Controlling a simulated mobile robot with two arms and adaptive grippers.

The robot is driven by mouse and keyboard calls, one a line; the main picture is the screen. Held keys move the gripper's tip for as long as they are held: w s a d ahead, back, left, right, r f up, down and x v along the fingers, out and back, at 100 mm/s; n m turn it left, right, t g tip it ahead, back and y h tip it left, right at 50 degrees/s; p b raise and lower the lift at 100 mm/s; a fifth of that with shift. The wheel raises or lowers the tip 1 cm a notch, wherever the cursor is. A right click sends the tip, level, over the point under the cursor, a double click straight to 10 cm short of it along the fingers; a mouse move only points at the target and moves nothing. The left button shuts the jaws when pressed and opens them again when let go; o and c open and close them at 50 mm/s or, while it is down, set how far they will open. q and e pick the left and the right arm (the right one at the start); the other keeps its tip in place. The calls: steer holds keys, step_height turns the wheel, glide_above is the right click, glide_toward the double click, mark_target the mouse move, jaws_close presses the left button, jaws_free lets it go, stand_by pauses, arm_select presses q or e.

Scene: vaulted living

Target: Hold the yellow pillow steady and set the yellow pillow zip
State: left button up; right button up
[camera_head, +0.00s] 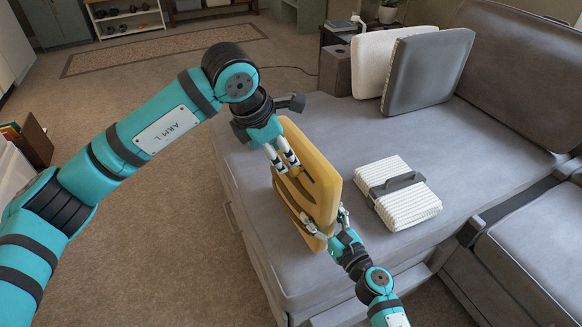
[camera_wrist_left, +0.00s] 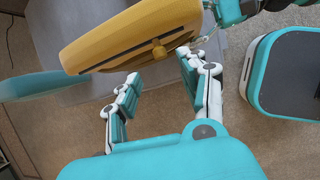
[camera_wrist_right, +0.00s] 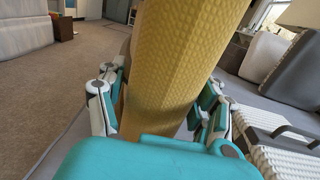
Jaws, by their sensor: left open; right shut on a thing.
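The yellow pillow (camera_head: 318,172) stands on edge on the grey sofa seat. My right gripper (camera_head: 327,222) is shut on its near lower end; in the right wrist view the pillow (camera_wrist_right: 172,70) fills the space between the fingers (camera_wrist_right: 162,85). My left gripper (camera_head: 287,167) is open beside the pillow's left side. In the left wrist view, the pillow (camera_wrist_left: 120,28) shows a dark zip line (camera_wrist_left: 125,60) along its edge with a small yellow-brown pull (camera_wrist_left: 159,49). The left fingers (camera_wrist_left: 160,68) are spread below the pull, with nothing visible between them.
The grey sofa seat (camera_head: 370,130) extends around the pillow. Grey (camera_head: 428,70) and white (camera_head: 374,60) cushions lean at the back. Carpeted floor (camera_head: 170,235) is open to the left.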

mark_target(292, 170)
arm_select(q)
steer(key=x, duration=0.7)
steer(key=shift+d+f, duration=0.1)
steer(key=shift+f, duration=0.1)
jaws_close()
steer(key=shift+w, duration=0.1)
